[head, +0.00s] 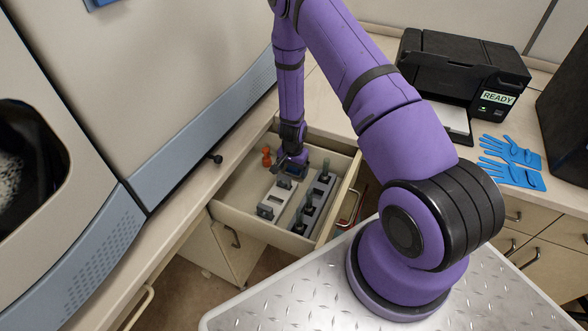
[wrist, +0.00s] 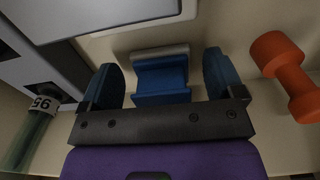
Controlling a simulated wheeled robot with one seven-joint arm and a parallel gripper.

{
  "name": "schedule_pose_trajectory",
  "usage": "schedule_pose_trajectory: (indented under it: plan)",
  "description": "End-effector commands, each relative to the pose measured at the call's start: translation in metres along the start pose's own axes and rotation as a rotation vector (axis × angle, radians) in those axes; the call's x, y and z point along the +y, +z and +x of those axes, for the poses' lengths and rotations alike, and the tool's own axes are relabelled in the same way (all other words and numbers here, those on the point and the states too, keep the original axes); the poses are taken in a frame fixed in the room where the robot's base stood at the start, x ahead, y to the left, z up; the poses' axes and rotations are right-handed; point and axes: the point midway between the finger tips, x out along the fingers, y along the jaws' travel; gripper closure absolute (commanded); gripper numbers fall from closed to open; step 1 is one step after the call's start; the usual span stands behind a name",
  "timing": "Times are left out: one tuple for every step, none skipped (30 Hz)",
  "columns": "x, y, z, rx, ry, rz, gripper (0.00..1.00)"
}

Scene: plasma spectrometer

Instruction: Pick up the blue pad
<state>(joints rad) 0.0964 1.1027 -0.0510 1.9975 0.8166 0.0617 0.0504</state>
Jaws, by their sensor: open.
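The blue pad (wrist: 162,82) lies in the open drawer, a small blue block with a pale grey strip along its far edge. In the wrist view it is between the two dark blue fingers of my gripper (wrist: 160,68). The fingers are open, with a visible gap on each side of the pad. In the head view my gripper (head: 293,160) points down into the back of the drawer, and the pad is mostly hidden by it.
The drawer (head: 232,212) also holds grey racks with upright tubes (head: 308,208) and an orange dumbbell-shaped piece (wrist: 284,72), close to the right finger. A labelled tube (wrist: 35,125) is at left. A printer (head: 455,75) and blue gloves (head: 512,165) are on the counter.

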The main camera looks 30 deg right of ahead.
Motion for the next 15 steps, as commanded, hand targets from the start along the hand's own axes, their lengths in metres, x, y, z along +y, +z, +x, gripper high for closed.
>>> schedule_pose_trajectory:
  plan:
    - [-0.0003,0.0000,0.0000,0.000,0.000,0.000,0.13]
    - [-0.0004,0.0001,-0.0001,0.000,-0.001,0.000,0.13]
    - [-0.0004,0.0001,-0.0002,0.000,-0.001,0.000,0.13]
    - [-0.0004,0.0001,-0.0002,0.000,-0.001,0.000,0.13]
    - [-0.0004,0.0001,-0.0003,0.000,-0.001,0.000,0.13]
    - [-0.0004,0.0001,-0.0003,0.000,-0.001,0.000,0.22]
    - [-0.0004,0.0002,-0.0003,0.000,-0.001,0.000,0.29]
    - [-0.0004,0.0002,-0.0003,0.000,-0.001,0.000,0.36]
    - [-0.0004,0.0002,-0.0004,0.000,0.000,0.000,0.45]
    - [-0.0005,0.0002,-0.0004,0.000,-0.001,0.000,0.52]
    - [-0.0005,0.0002,-0.0004,0.000,-0.001,0.000,0.59]
    - [-0.0005,0.0002,-0.0004,0.000,0.000,0.000,0.67]
    - [-0.0005,0.0002,-0.0004,0.000,-0.001,0.000,0.67]
    - [-0.0005,0.0002,-0.0005,0.000,-0.001,0.000,0.67]
    - [-0.0005,0.0002,-0.0005,0.000,-0.001,0.000,0.67]
